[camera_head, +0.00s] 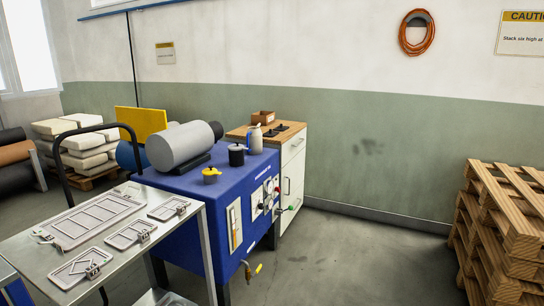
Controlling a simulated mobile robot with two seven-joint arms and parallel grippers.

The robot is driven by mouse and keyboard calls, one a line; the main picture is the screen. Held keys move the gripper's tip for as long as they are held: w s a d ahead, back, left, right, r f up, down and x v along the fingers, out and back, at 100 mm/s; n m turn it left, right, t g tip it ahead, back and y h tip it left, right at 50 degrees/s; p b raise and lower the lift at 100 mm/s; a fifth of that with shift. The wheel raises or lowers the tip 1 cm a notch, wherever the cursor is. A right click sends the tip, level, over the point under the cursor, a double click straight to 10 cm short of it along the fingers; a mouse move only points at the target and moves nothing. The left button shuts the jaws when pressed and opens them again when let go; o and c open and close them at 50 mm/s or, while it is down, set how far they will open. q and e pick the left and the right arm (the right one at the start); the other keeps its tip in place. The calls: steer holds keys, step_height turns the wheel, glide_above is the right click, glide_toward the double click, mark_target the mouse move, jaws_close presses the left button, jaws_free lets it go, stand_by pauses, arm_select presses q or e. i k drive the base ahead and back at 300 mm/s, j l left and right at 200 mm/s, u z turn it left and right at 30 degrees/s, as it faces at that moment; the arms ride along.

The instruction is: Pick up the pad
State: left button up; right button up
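I cannot surely pick out a pad. A small brown block or box (263,117) sits on the wooden top of a white cabinet, with flat dark items (277,129) beside it, too small to name. A metal table (194,213) at the lower left bears a large flat grey frame (95,219) and smaller flat frames with clamps, one at the right (168,208), one in the middle (130,233) and one at the front (82,267). Neither of my grippers shows in view.
A blue machine (200,242) stands behind the table. It bears a grey cylinder (180,145), a yellow-topped pot (211,175), a black pot (236,155) and a grey jug (256,139). Wooden pallets (500,230) are stacked at right. The floor between is clear.

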mark_target(270, 134)
steer(key=i+l+z, duration=0.15)
steer(key=i+z, duration=0.25)
steer(key=i, duration=0.6)
steer(key=i+z, duration=0.1)
steer(key=i, duration=1.3)
steer(key=i+u, duration=0.15)
steer(key=i, duration=0.25)
steer(key=i+l+u, duration=0.15)
steer(key=i, duration=0.3)
steer(key=i+l+u, duration=0.2)
steer(key=i, duration=0.2)
steer(key=i+l+u, duration=0.5)
steer(key=i+u, duration=0.15)
steer(key=i, duration=0.15)
